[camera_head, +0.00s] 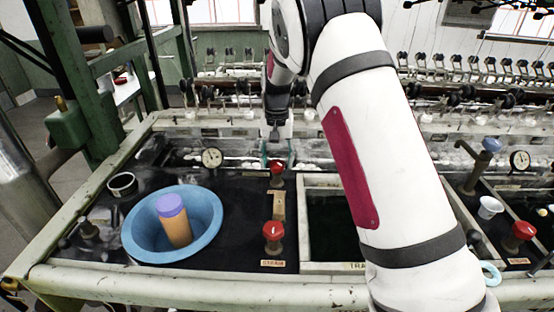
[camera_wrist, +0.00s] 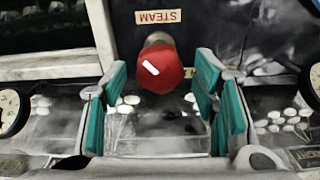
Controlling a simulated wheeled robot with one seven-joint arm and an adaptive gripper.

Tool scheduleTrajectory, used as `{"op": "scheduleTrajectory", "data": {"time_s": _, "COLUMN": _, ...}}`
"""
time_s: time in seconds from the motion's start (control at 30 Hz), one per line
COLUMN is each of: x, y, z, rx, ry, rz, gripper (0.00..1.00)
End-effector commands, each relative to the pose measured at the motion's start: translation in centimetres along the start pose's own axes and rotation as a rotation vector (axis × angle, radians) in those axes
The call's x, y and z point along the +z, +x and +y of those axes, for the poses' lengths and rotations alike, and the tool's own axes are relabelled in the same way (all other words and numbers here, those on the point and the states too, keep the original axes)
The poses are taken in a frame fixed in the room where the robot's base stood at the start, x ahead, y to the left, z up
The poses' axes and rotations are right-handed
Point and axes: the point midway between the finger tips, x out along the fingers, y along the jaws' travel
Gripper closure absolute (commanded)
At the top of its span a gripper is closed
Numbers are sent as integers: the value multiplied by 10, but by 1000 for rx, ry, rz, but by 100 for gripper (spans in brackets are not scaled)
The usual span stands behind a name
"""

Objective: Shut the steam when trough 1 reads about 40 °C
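A red round knob with a white mark (camera_wrist: 159,68) stands beside a plate reading STEAM (camera_wrist: 158,17) in the wrist view. In the head view this red knob (camera_head: 277,167) is at the back of the dark left basin top. My gripper (camera_head: 278,158) is over it, teal fingers apart. In the wrist view my open gripper (camera_wrist: 163,78) has one finger on each side of the knob, with gaps showing; it does not appear to grip it. A round dial gauge (camera_head: 212,157) stands left of the knob; its reading is too small to tell.
A second red knob (camera_head: 273,230) stands nearer the front. A blue bowl (camera_head: 140,232) holds an orange cylinder with a purple top (camera_head: 174,222). A small cup (camera_head: 122,184) is behind it. Another station at right has a gauge (camera_head: 520,160) and red knob (camera_head: 522,231).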

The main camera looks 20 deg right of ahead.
Motion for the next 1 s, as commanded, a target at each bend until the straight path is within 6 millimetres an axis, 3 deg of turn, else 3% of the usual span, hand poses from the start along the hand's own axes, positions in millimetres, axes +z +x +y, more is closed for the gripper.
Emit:
{"op": "scheduleTrajectory", "data": {"time_s": 0.37, "x": 0, "y": -6, "z": 0, "rx": 0, "ry": -1, "rz": 0, "gripper": 43}}
{"op": "scheduleTrajectory", "data": {"time_s": 0.8, "x": -1, "y": -86, "z": 0, "rx": -1, "ry": 0, "rz": 3, "gripper": 43}}
{"op": "scheduleTrajectory", "data": {"time_s": 1.0, "x": -1, "y": -112, "z": 0, "rx": 0, "ry": 0, "rz": 1, "gripper": 43}}
